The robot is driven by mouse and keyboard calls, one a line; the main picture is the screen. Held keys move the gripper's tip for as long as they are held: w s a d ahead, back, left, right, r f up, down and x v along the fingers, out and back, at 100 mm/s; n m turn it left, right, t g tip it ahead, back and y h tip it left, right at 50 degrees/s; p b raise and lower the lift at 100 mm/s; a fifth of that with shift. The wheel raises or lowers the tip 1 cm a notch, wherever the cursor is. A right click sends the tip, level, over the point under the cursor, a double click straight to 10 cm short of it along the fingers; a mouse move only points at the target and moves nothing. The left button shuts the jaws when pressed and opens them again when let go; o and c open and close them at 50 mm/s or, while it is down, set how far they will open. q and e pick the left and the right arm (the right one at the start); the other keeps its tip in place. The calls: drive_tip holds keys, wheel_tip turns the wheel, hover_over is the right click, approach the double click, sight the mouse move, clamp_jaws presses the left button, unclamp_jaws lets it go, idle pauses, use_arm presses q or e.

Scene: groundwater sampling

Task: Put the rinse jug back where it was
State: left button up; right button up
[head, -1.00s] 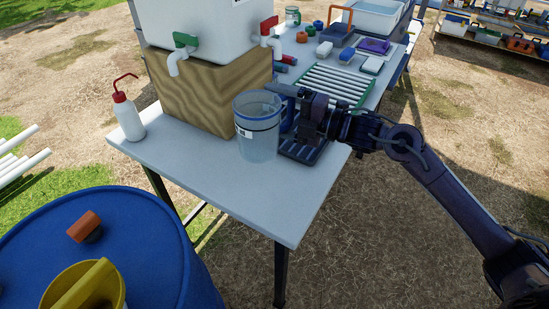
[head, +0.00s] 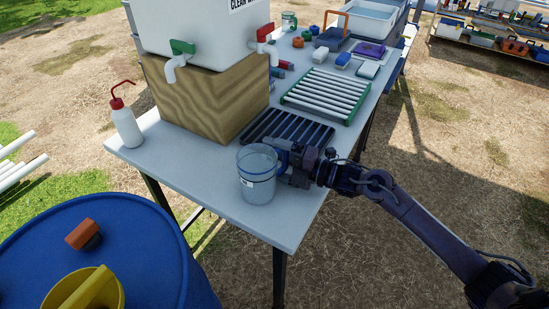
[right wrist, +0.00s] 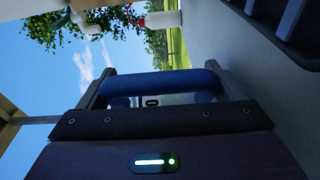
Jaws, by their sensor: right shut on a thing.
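The rinse jug (head: 257,184) is a clear, bluish, upright jug with a small white label. It is at the near right part of the table (head: 215,205), in front of a dark slatted mat (head: 300,131). My right gripper (head: 286,160) is shut on its blue handle from the right. In the right wrist view the blue handle (right wrist: 160,84) lies between the two fingers. I cannot tell whether the jug's base touches the table. My left gripper is not in view.
A white tank with taps stands on a wooden block (head: 210,100) behind the jug. A red-capped wash bottle (head: 126,125) is at the left table corner. A green-edged rack (head: 325,93) lies farther back. A blue drum (head: 150,250) stands in front. The table's front left is clear.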

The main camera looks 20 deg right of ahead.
drive_tip(key=shift+f, duration=0.2)
drive_tip(key=o, duration=1.3)
drive_tip(key=shift+r, duration=0.1)
drive_tip(key=shift+r, duration=0.2)
drive_tip(key=b+v, duration=0.1)
drive_tip(key=v, duration=1.1)
drive_tip(key=shift+f, duration=0.1)
